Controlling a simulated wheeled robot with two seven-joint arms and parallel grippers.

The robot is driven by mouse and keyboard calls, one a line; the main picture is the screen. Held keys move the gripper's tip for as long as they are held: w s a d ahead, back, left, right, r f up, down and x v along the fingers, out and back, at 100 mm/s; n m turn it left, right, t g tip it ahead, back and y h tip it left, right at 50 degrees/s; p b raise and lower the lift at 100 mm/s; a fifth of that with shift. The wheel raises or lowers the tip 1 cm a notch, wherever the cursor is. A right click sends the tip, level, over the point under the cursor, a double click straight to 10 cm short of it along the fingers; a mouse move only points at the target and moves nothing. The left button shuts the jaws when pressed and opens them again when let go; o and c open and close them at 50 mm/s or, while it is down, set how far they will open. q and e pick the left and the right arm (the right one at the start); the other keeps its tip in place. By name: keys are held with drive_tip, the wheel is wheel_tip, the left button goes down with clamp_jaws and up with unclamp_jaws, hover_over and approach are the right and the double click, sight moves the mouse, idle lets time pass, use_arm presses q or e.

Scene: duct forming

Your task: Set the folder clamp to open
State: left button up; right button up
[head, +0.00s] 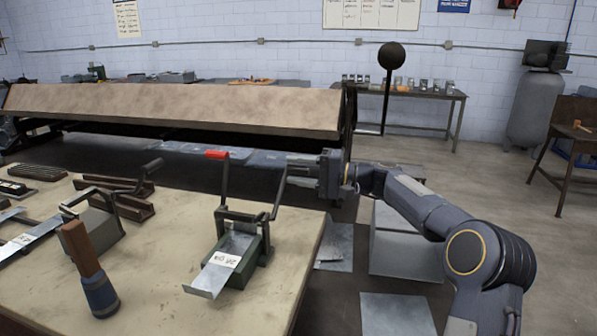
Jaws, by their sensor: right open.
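The folder is a long machine with a broad tan front beam (180,108) across the back, behind the bench. An upright lever with a black ball knob (391,56) stands at its right end; I cannot tell whether the clamp is open. My right gripper (292,170) comes in from the right, below and left of the knob, with its fingers pointing left. It is open, and I see nothing between the fingers. It appears apart from the lever. My left gripper is not in view.
A bench (170,262) fills the lower left. On it stand a small green bench tool (262,250) with a red-handled lever (216,155), a wooden-handled tool (82,250) and steel bars. Sheet-metal boxes (400,255) stand on the floor under my right arm. Floor is open at the right.

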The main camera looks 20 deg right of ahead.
drive_tip(key=b+v, duration=0.2)
drive_tip(key=v, duration=0.5)
drive_tip(key=shift+s+d, duration=0.2)
drive_tip(key=shift+d, duration=0.15)
